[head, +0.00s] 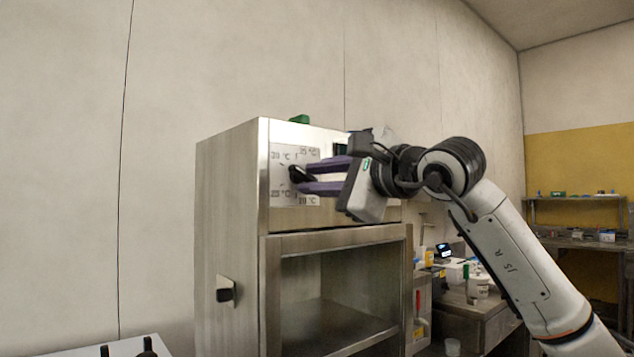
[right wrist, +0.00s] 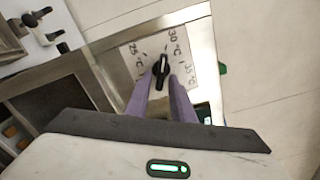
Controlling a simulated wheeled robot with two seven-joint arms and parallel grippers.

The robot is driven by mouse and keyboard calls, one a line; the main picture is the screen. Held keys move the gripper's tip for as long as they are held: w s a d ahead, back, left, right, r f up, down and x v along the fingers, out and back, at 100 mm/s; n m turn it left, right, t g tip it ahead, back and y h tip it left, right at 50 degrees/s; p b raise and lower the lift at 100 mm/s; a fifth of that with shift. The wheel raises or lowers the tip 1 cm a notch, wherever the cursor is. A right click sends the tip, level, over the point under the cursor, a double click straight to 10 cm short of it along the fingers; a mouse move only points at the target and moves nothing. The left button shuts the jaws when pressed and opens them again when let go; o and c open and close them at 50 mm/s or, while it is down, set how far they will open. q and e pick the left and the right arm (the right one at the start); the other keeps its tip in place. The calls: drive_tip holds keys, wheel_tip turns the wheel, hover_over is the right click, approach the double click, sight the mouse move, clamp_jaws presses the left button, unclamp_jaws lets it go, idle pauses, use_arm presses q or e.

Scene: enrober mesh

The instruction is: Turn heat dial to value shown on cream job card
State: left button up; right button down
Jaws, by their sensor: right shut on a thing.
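The heat dial is a black knob (head: 300,174) on a pale scale plate (head: 283,160) on the steel cabinet's upper front. In the right wrist view the knob (right wrist: 161,70) has a white pointer mark directed up, roughly towards the 30 °C label. 25 °C stands to its left and 35 °C to its right. My right gripper (head: 305,176) has its purple fingers around the knob and is shut on it. It also shows in the right wrist view (right wrist: 162,79). I cannot make out a cream job card. My left gripper is out of view.
The steel cabinet (head: 228,200) has an open bay below the dial and a black-handled latch (head: 225,291) on its side. A green object (head: 299,119) sits on top. A cluttered bench (head: 480,310) stands to the right, behind my right arm.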

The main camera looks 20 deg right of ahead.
drive_tip(key=shift+m, duration=0.4)
drive_tip(key=c, duration=1.8)
unclamp_jaws()
drive_tip(key=shift+c, duration=0.2)
drive_tip(key=shift+s+d+f, duration=0.1)
drive_tip(key=shift+s+d, duration=0.1)
drive_tip(key=shift+s, duration=0.3)
drive_tip(key=b+v, duration=0.2)
drive_tip(key=v, duration=0.7)
drive_tip(key=shift+s, duration=0.1)
